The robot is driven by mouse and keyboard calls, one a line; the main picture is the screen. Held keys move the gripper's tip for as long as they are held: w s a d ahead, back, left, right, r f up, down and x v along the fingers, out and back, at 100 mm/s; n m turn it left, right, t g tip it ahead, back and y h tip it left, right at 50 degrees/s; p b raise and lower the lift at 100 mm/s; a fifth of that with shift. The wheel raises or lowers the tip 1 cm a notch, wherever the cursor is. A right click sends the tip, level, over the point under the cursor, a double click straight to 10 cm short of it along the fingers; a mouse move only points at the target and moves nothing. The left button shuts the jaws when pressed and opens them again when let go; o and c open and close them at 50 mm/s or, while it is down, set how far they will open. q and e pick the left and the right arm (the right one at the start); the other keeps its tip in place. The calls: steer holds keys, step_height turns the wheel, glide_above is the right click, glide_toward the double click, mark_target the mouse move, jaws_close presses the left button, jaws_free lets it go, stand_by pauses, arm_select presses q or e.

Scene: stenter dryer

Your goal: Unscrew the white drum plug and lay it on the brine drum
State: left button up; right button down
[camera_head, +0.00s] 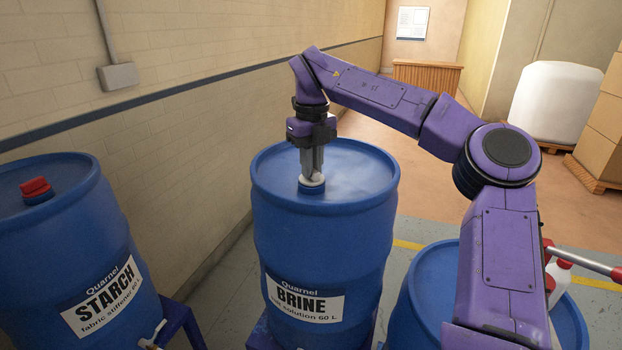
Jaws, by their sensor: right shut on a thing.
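The blue brine drum (275,238) stands upright in the middle of the head view, with a white BRINE label on its front. The white drum plug (312,179) is at the blue bung ring on the drum's top, near the front rim. My right gripper (312,170) points straight down from above and is shut on the white plug. The fingers partly cover the plug, so I cannot tell how far it sits in the bung. The rest of the drum top is bare. My left gripper is not in view.
A blue starch drum (48,270) with a red plug (36,187) stands at left. Another blue drum (427,287) is at lower right, partly behind my right arm. A brick wall (180,110) runs along the left. Cartons (603,120) and a white container (553,100) stand at back right.

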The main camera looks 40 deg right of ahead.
steer(key=shift+r+n+p, duration=0.15)
steer(key=shift+n+p, duration=0.25)
steer(key=shift+p, duration=0.15)
steer(key=n+p, duration=0.2)
steer(key=p, duration=0.1)
steer(key=shift+n, duration=0.4)
steer(key=shift+n+p, duration=0.5)
steer(key=n+p, duration=0.2)
steer(key=p, duration=0.1)
steer(key=shift+n, duration=1.2)
